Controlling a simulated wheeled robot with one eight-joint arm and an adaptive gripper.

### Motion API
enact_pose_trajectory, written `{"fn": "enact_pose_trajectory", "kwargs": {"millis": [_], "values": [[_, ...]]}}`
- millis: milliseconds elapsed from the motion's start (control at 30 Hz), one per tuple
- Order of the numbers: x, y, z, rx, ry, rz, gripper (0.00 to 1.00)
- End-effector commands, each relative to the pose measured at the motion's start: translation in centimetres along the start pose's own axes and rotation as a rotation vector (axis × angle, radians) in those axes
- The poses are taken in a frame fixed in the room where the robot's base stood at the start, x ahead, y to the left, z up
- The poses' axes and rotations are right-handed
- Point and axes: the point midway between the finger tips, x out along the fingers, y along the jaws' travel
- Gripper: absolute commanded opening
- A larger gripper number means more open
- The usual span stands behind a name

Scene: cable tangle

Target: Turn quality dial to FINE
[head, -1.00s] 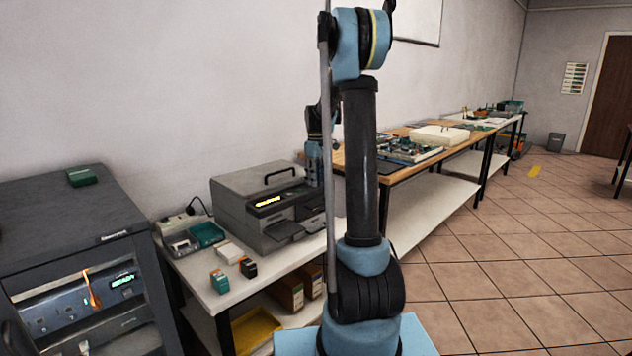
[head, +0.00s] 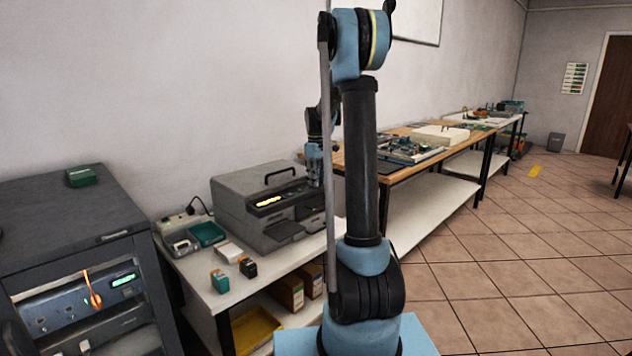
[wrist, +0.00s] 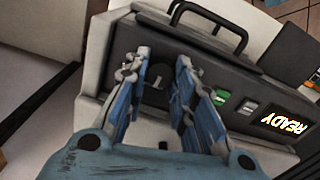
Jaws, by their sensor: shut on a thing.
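The grey printer-like machine (head: 240,205) stands on a white bench in the head view. In the wrist view its dark front panel (wrist: 190,84) carries a round dark dial (wrist: 158,72), a green button, a pale button and a lit display reading READY (wrist: 284,122). My gripper (wrist: 162,57) is at this panel, with one blue finger on each side of the dial, closed on it. The fingers cover the dial's edges, and I cannot read its setting or any FINE mark. In the head view my gripper (head: 314,172) is at the machine's right end, partly hidden by my arm.
A black carry handle (wrist: 206,22) rises from the machine's top near my fingers. Small cartons (head: 248,267) and a green tray (head: 206,234) sit on the bench to the left. A dark equipment rack (head: 75,225) stands further left.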

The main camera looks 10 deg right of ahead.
Motion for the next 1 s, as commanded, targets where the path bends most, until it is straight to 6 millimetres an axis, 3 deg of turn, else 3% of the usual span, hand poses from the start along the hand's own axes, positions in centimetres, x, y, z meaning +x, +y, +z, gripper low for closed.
{"fn": "enact_pose_trajectory", "kwargs": {"millis": [1000], "values": [[-0.12, 0.38, -0.14, 0.829, 0.006, 0.005, 0.00]]}}
